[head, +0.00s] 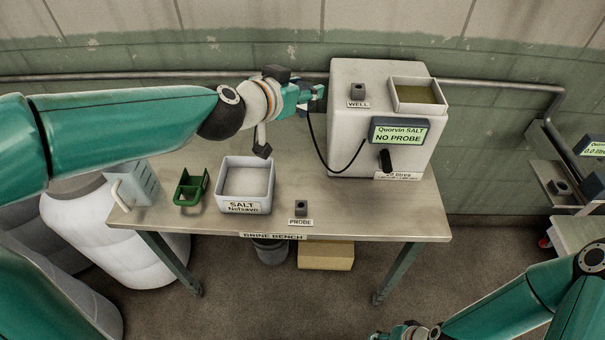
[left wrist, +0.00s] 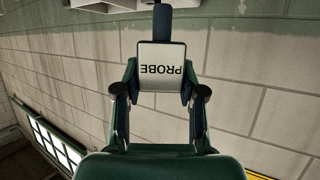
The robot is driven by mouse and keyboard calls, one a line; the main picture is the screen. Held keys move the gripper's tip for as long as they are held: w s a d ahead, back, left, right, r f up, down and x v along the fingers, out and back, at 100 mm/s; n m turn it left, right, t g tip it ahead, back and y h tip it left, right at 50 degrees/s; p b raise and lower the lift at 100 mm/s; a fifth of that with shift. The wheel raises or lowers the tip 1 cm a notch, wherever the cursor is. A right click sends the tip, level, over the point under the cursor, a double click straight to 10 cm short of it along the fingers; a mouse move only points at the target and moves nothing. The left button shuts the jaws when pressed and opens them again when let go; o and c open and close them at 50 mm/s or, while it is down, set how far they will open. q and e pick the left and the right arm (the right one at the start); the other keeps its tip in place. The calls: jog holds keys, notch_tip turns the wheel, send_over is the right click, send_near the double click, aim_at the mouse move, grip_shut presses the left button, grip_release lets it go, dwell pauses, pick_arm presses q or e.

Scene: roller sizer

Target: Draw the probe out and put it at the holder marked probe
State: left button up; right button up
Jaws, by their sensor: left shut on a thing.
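My left gripper (head: 308,91) is shut on the probe, left of the grey machine (head: 345,135) and above the bench. In the left wrist view the probe's white block labelled PROBE (left wrist: 161,68) sits between the fingers, with a dark shaft beyond it. In the head view the gripper mostly hides the probe; a black cable (head: 319,150) loops from there to the machine. The WELL socket (head: 358,91) on the machine looks empty. The display (head: 399,134) reads NO PROBE. The holder marked PROBE (head: 300,207) stands at the bench's front edge. My right gripper (head: 405,331) is at the bottom edge, partly cut off.
A white SALT tray (head: 231,207), a green scoop-like holder (head: 190,188) and a pale jug (head: 140,185) stand on the bench (head: 370,217), left of the PROBE holder. The bench right of that holder is clear. A pipe runs along the wall behind.

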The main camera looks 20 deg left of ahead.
jog(key=shift+o, duration=0.7)
jog(key=shift+f, duration=0.1)
pick_arm(q)
notch_tip(320, 180, down, 24)
jog(key=b, duration=2.2)
jog(key=shift+a+f, duration=0.15)
jog(key=shift+f, duration=0.1)
pick_arm(e)
notch_tip(320, 180, down, 22)
pick_arm(q)
jog(key=f+b, duration=0.2)
jog(key=f, duration=0.1)
jog(key=f+b, duration=0.2)
jog(key=b, duration=0.1)
jog(key=shift+s+f+b, duration=0.2)
jog(key=shift+f+b, duration=0.15)
jog(key=shift+f, duration=0.05)
pick_arm(e)
notch_tip(320, 180, down, 6)
jog(key=shift+r, duration=0.2)
pick_arm(q)
jog(key=shift+f+b, duration=1.65)
jog(key=shift+f, duration=0.3)
pick_arm(e)
jog(key=shift+f, duration=1.6)
pick_arm(q)
jog(key=o, duration=1.1)
jog(key=shift+r, duration=0.1)
jog(key=shift+o, duration=0.2)
